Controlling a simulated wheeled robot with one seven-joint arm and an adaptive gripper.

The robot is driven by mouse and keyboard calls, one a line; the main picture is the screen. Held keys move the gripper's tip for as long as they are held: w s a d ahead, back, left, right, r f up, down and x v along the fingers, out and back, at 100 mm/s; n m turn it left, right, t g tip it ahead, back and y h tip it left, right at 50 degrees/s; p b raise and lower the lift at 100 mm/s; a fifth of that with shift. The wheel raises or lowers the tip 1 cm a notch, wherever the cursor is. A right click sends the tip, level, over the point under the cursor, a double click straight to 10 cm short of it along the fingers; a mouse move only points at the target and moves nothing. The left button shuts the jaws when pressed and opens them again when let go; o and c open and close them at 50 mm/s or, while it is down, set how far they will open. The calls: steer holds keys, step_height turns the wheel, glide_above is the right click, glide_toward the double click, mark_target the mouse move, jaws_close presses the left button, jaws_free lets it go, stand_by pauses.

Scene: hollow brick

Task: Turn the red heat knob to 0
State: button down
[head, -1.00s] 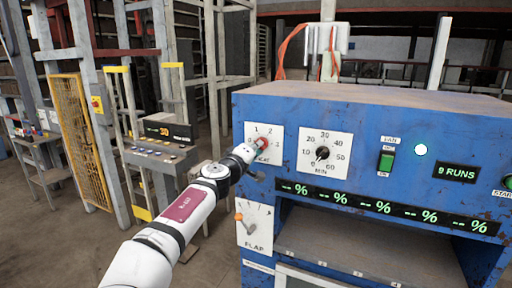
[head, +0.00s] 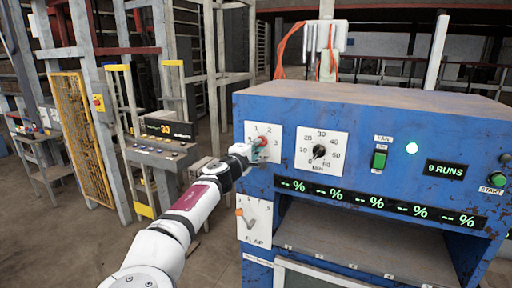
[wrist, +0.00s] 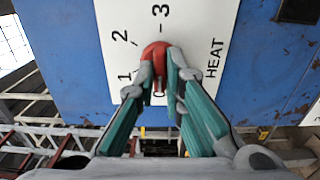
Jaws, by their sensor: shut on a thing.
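The red heat knob (wrist: 155,52) sits on a white dial plate (wrist: 207,25) marked 1, 2, 3 and HEAT. In the wrist view, my gripper (wrist: 160,78) is shut on the knob, one finger on each side. The fingers cover part of the knob and the lower part of the dial, where the 0 is mostly hidden. In the head view, the red knob (head: 262,141) shows just past my gripper (head: 257,148). I cannot tell which number the knob points to.
The blue machine (head: 390,105) also carries a black minute dial (head: 319,151), a green fan switch (head: 379,159), a green START button (head: 497,180) and an orange flap lever (head: 240,213). A separate grey control stand (head: 160,150) is at the left.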

steer(key=c, duration=1.7)
jaws_free()
steer(key=v, duration=1.2)
